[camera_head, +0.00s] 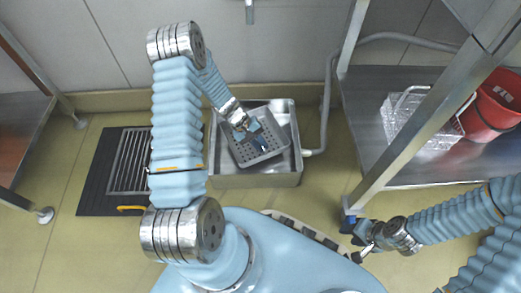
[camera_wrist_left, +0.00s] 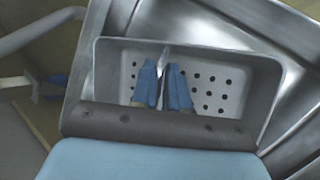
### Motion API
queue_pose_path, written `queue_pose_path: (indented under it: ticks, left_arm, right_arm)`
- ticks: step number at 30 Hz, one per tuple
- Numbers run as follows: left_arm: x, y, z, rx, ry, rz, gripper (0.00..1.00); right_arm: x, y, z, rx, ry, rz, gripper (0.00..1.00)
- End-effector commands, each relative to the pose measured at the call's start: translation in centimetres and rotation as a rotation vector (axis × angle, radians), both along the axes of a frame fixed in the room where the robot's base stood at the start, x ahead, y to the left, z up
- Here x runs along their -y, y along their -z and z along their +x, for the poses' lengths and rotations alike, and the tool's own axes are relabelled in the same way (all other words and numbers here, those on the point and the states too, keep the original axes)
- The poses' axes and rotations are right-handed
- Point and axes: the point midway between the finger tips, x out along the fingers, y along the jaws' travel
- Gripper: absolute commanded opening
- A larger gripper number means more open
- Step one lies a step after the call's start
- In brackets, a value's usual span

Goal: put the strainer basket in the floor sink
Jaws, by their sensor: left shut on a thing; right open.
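The strainer basket (camera_head: 268,146) is a grey tray with a perforated floor. In the head view it lies turned at an angle within the outline of the steel floor sink (camera_head: 255,181). My left gripper (camera_head: 247,130) reaches down into the basket and is shut on a thin upright part of it. In the left wrist view the blue fingers (camera_wrist_left: 166,90) are close together over the holed floor of the basket (camera_wrist_left: 228,84), with the sink wall (camera_wrist_left: 92,45) around it. I cannot tell whether the basket touches the sink bottom. My right gripper (camera_head: 358,236) is open and empty, low at the right.
A dark mat with a floor grate (camera_head: 129,160) lies left of the sink. A steel shelf unit (camera_head: 362,125) at the right bears a wire basket (camera_head: 425,122) and a red bucket (camera_head: 490,108). A grey hose (camera_head: 327,100) runs beside the sink.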

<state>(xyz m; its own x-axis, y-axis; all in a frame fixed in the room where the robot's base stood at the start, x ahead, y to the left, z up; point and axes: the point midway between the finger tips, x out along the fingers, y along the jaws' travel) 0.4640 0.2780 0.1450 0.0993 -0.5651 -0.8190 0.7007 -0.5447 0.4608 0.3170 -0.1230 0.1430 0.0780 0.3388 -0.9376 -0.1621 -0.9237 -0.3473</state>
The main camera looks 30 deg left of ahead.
Motion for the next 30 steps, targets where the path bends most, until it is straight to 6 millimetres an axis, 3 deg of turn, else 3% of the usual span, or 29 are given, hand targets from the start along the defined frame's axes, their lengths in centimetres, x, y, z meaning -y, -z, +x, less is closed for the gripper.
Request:
queue_pose_path:
  ticks: [9, 20, 21, 25, 30]
  left_arm:
    - [0.0, 4.0, 0.1, 0.001, 0.000, 0.001, 0.00]
    - [0.0, 4.5, 0.1, 0.002, 0.001, 0.000, 0.00]
    - [0.0, 4.3, 0.1, 0.002, 0.001, 0.001, 0.20]
    - [0.0, 4.3, 0.0, 0.002, 0.001, 0.001, 0.40]
    - [0.0, 4.3, 0.0, 0.002, 0.001, 0.001, 0.40]
  right_arm:
    - [0.0, 1.2, 0.0, 0.003, 0.001, 0.000, 0.43]
    - [0.0, 1.5, 0.1, 0.003, 0.001, 0.000, 0.43]
    - [0.0, 1.3, 0.1, 0.002, 0.002, 0.000, 0.43]
    - [0.0, 1.3, 0.1, 0.002, 0.002, 0.000, 0.43]
    - [0.0, 1.3, 0.1, 0.003, 0.001, 0.000, 0.43]
